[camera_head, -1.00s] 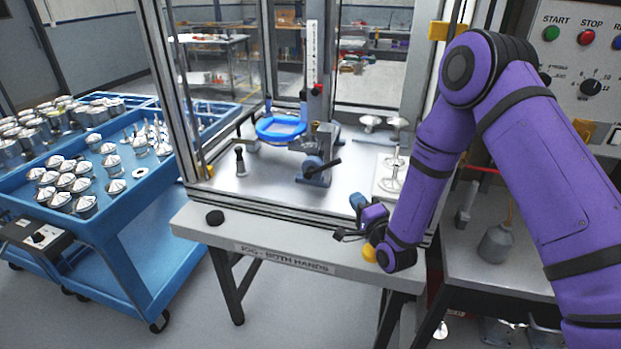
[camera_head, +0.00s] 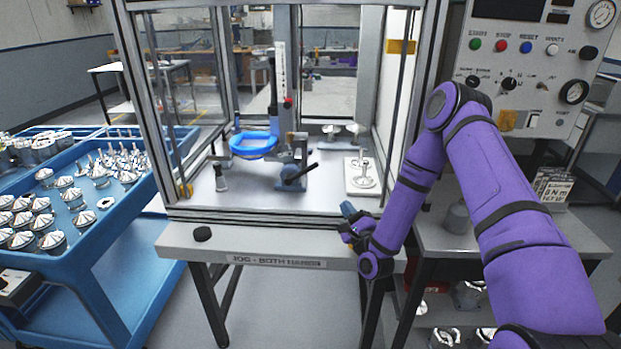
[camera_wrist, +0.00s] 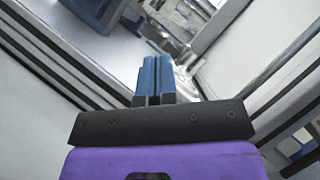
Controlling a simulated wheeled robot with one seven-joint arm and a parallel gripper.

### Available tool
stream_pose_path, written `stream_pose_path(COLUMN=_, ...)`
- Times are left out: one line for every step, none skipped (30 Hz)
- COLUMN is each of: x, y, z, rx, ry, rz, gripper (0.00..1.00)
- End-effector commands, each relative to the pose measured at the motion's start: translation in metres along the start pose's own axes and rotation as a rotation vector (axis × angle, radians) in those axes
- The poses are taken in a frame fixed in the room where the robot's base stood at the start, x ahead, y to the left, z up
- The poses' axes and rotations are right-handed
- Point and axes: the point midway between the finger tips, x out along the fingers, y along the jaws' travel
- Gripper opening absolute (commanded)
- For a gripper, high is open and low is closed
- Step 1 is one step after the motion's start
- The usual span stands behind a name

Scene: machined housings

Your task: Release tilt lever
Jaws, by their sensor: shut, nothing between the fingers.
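A lever with a black handle (camera_head: 303,172) slants up to the right from a blue-grey clamp block (camera_head: 288,183) on the fixture inside the framed enclosure. A second, upright black-knobbed handle (camera_head: 219,175) stands to its left. I cannot tell for certain which is the tilt lever. A blue ring-shaped holder (camera_head: 254,144) sits on the fixture above the block. My gripper (camera_head: 349,211) is at the enclosure's front edge, right of and nearer than the levers, touching neither. Its blue fingers (camera_wrist: 157,80) are shut and empty in the wrist view.
The enclosure's front is open between metal posts. A white plate with metal parts (camera_head: 363,180) lies right of the lever. A black button (camera_head: 202,234) sits on the front ledge. A blue cart (camera_head: 90,235) stands left, a control panel (camera_head: 525,65) right.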

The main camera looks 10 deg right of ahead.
Motion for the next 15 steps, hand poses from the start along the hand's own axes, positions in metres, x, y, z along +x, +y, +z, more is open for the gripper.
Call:
stream_pose_path(x=0.000, y=-0.002, z=-0.001, rx=0.005, ry=0.001, rz=-0.005, gripper=0.00)
stream_pose_path(x=0.001, y=-0.002, z=-0.002, rx=0.007, ry=0.001, rz=-0.006, gripper=0.00)
stream_pose_path(x=0.003, y=-0.002, z=-0.002, rx=0.009, ry=0.001, rz=-0.007, gripper=0.00)
stream_pose_path(x=0.005, y=-0.002, z=-0.002, rx=0.009, ry=0.000, rz=-0.008, gripper=0.00)
stream_pose_path(x=0.008, y=-0.002, z=-0.001, rx=0.009, ry=-0.001, rz=-0.008, gripper=0.00)
stream_pose_path(x=0.013, y=-0.003, z=-0.001, rx=0.008, ry=-0.002, rz=-0.009, gripper=0.00)
stream_pose_path(x=0.018, y=-0.003, z=-0.001, rx=0.007, ry=-0.003, rz=-0.009, gripper=0.00)
stream_pose_path(x=0.022, y=-0.003, z=-0.001, rx=0.006, ry=-0.003, rz=-0.009, gripper=0.00)
stream_pose_path(x=0.029, y=-0.003, z=-0.001, rx=0.007, ry=-0.002, rz=-0.009, gripper=0.00)
stream_pose_path(x=0.034, y=-0.002, z=-0.001, rx=0.007, ry=-0.003, rz=-0.009, gripper=0.00)
stream_pose_path(x=0.040, y=-0.002, z=0.000, rx=0.007, ry=-0.004, rz=-0.008, gripper=0.00)
stream_pose_path(x=0.047, y=-0.003, z=0.000, rx=0.006, ry=-0.003, rz=-0.009, gripper=0.00)
stream_pose_path(x=0.053, y=-0.003, z=0.000, rx=0.006, ry=-0.003, rz=-0.009, gripper=0.00)
stream_pose_path(x=0.059, y=-0.003, z=-0.001, rx=0.006, ry=-0.004, rz=-0.009, gripper=0.00)
stream_pose_path(x=0.066, y=-0.003, z=-0.001, rx=0.006, ry=-0.003, rz=-0.008, gripper=0.00)
